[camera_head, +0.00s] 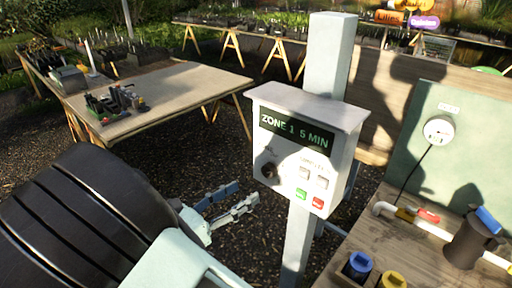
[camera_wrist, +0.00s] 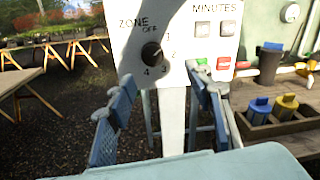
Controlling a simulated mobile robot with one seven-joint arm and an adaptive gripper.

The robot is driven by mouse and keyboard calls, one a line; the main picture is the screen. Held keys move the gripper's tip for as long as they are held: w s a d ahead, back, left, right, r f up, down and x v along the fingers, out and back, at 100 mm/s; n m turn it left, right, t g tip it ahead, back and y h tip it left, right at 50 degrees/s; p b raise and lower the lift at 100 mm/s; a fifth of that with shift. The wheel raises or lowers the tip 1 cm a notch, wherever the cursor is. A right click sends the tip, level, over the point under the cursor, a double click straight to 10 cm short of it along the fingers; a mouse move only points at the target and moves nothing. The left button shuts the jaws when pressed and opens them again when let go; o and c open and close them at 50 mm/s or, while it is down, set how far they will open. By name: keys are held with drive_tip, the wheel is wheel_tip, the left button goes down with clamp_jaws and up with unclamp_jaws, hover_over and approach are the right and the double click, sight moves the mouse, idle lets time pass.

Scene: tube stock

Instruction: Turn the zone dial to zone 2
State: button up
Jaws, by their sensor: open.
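The zone dial (camera_head: 268,171) is a dark round knob on the front of a white control box (camera_head: 257,192). In the wrist view the dial (camera_wrist: 152,53) sits among the marks OFF, 1, 2, 3 and 4, and its pale pointer line appears to slant up right towards 1. The box's display (camera_head: 296,132) reads "ZONE 1 5 MIN". My gripper (camera_head: 240,196) is open and empty, in front of the box and below the dial. In the wrist view its blue fingers (camera_wrist: 160,79) stand apart, below the dial on either side, not touching it.
Two grey minutes buttons, a green button (camera_head: 301,194) and a red button (camera_head: 317,202) are right of the dial. The box is on a pale post (camera_head: 329,60).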

sight(266, 172)
drive_tip(key=shift+n+t, duration=0.3)
drive_tip(key=shift+t, duration=0.1)
drive_tip(key=x, duration=0.3)
drive_tip(key=p+x, duration=0.1)
drive_tip(key=x, duration=0.2)
drive_tip(key=a+p+x, duration=0.1)
drive_tip(key=x, duration=0.3)
drive_tip(key=shift+w, duration=0.4)
drive_tip(key=c, duration=1.2)
